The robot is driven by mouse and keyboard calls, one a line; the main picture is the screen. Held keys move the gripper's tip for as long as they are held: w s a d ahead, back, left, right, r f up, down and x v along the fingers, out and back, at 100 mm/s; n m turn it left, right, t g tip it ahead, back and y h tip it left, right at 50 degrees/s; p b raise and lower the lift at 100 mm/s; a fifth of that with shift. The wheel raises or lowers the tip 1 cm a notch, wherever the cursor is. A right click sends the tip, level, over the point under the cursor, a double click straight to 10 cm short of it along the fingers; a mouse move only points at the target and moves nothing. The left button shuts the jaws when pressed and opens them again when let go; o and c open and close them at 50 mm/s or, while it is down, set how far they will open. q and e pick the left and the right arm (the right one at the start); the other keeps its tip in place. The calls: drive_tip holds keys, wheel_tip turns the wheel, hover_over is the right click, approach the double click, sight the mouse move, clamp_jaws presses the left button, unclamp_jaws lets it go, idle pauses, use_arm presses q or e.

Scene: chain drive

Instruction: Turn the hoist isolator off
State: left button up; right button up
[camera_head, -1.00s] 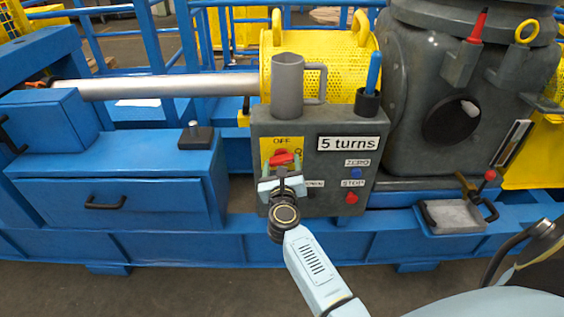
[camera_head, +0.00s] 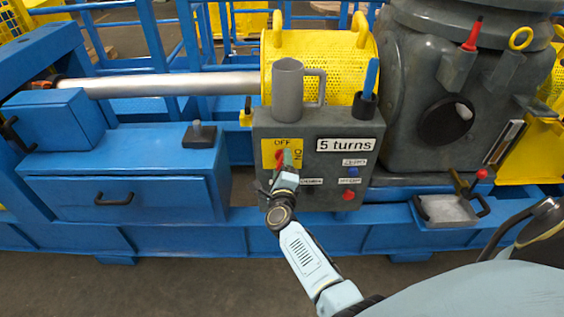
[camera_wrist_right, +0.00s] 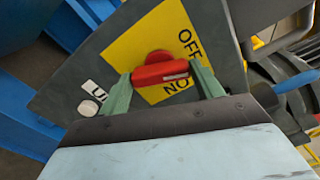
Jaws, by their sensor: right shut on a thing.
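The hoist isolator is a red switch handle (camera_head: 280,158) on a yellow plate (camera_head: 267,147) at the upper left of the grey control box's front. The plate reads OFF at the top and ON at the right. My right gripper (camera_head: 284,166) is at the handle and partly hides it. In the right wrist view the red handle (camera_wrist_right: 160,72) lies between the two green fingers of my right gripper (camera_wrist_right: 163,84), which is shut on it. There the OFF and ON words are at the handle's right side. Exactly where the handle points is unclear. My left gripper is not in view.
The grey control box (camera_head: 262,186) also carries a blue button (camera_head: 353,171), a red button (camera_head: 348,195) and a "5 turns" label (camera_head: 346,144). A grey mug (camera_head: 287,88) and a holder with a blue-handled tool (camera_head: 371,75) stand on top.

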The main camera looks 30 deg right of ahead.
use_arm(q)
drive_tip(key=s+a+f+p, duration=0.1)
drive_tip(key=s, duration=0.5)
drive_tip(key=shift+p, duration=0.4)
use_arm(e)
drive_tip(key=shift+f+n, duration=0.1)
drive_tip(key=shift+n, duration=2.1)
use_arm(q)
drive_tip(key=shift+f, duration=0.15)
use_arm(e)
drive_tip(key=o, duration=1)
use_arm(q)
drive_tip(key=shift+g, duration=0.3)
use_arm(e)
drive_tip(key=shift+s, duration=0.1)
use_arm(q)
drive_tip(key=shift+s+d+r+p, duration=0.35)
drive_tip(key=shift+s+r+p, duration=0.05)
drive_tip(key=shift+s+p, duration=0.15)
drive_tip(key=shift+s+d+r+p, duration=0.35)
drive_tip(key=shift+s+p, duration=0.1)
drive_tip(key=shift+p, duration=0.1)
use_arm(e)
drive_tip(key=v, duration=1.3)
drive_tip(key=shift+s, duration=0.15)
